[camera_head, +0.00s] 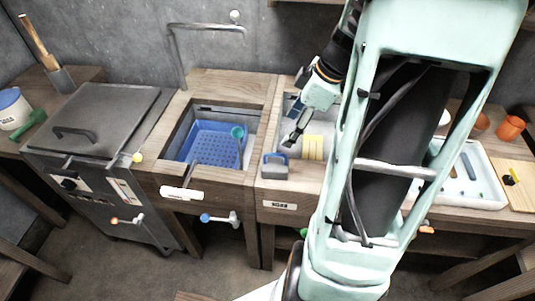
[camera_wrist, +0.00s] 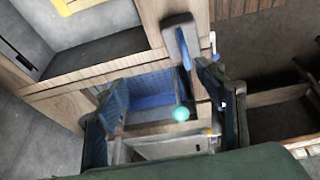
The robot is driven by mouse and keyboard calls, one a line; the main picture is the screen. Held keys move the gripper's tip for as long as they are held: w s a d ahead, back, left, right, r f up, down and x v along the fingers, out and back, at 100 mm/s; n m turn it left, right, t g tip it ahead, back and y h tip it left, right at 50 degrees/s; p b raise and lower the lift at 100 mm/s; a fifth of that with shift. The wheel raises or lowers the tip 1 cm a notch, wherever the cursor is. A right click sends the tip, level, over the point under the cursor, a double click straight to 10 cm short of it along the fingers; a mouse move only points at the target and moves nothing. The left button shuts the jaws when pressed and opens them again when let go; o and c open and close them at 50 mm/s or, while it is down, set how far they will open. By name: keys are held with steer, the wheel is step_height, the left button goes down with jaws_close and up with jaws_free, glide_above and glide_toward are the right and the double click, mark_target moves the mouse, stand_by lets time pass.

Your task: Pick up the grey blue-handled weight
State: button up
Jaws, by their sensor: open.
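The grey weight with the blue handle (camera_head: 275,166) stands on the wooden counter near its front edge, just right of the sink. In the wrist view the weight appears at the upper centre (camera_wrist: 182,42), beyond my fingers. My gripper (camera_head: 295,132) is above the counter, up and to the right of the weight and apart from it. In the wrist view its two dark fingers are spread, with nothing held between them (camera_wrist: 163,88).
A blue perforated basket (camera_head: 205,145) with a teal ladle (camera_head: 238,133) sits in the sink left of the weight. A dark lidded unit (camera_head: 90,120) is at the left. A white tray (camera_head: 480,195) is at the right.

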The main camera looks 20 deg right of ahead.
steer(key=s+a+f, duration=0.1)
steer(key=s+f, duration=0.1)
steer(key=s, duration=0.1)
steer(key=n, duration=0.1)
glide_above(276, 163)
steer(key=s+d, duration=0.1)
steer(key=d, duration=0.1)
steer(key=shift+g+y, duration=0.3)
steer(key=shift+y, duration=0.1)
step_height(276, 163, down, 4)
steer(key=shift+f, duration=0.1)
steer(key=shift+x, duration=3.05)
steer(key=c, duration=1.7)
steer(key=shift+c, duration=0.2)
